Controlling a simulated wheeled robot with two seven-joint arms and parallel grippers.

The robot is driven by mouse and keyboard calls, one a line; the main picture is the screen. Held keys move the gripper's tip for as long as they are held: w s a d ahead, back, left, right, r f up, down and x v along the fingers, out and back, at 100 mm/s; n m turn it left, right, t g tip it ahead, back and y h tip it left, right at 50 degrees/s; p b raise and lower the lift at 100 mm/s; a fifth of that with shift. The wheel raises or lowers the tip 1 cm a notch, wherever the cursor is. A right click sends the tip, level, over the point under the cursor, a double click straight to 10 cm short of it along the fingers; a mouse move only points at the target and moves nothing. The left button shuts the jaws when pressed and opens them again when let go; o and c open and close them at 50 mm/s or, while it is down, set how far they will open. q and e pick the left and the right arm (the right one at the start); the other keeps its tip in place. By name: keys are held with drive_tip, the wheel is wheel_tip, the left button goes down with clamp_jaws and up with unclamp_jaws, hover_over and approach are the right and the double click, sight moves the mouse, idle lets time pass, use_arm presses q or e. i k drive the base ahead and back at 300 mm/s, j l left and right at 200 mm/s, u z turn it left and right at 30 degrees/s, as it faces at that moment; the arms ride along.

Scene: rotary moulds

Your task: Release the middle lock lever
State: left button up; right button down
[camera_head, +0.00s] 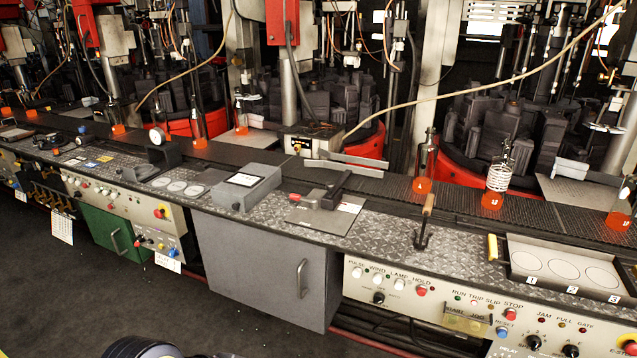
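No part labelled as a middle lock lever can be made out. An upright lever-like tool with a wooden handle (428,205) and dark base stands on the checker-plate counter (385,238), right of centre. Several dark, brass-tipped parts (45,190) sit low on the far-left cabinet front, too small to tell apart. Neither of my grippers is in view.
A conveyor (385,190) runs behind the counter, carrying bottles with orange bases (425,165). A button panel (440,300) fronts the counter. Dark floor at lower left looks mostly clear.

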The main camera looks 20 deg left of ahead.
sight(303, 199)
drive_tip(key=i+j+u, duration=0.1)
drive_tip(key=i+u, duration=0.15)
drive_tip(key=u, duration=0.25)
drive_tip(key=i+u, duration=0.3)
drive_tip(key=u, duration=0.2)
drive_tip(key=i+l+z, duration=0.1)
drive_tip(key=i+z, duration=0.75)
drive_tip(key=k, duration=0.1)
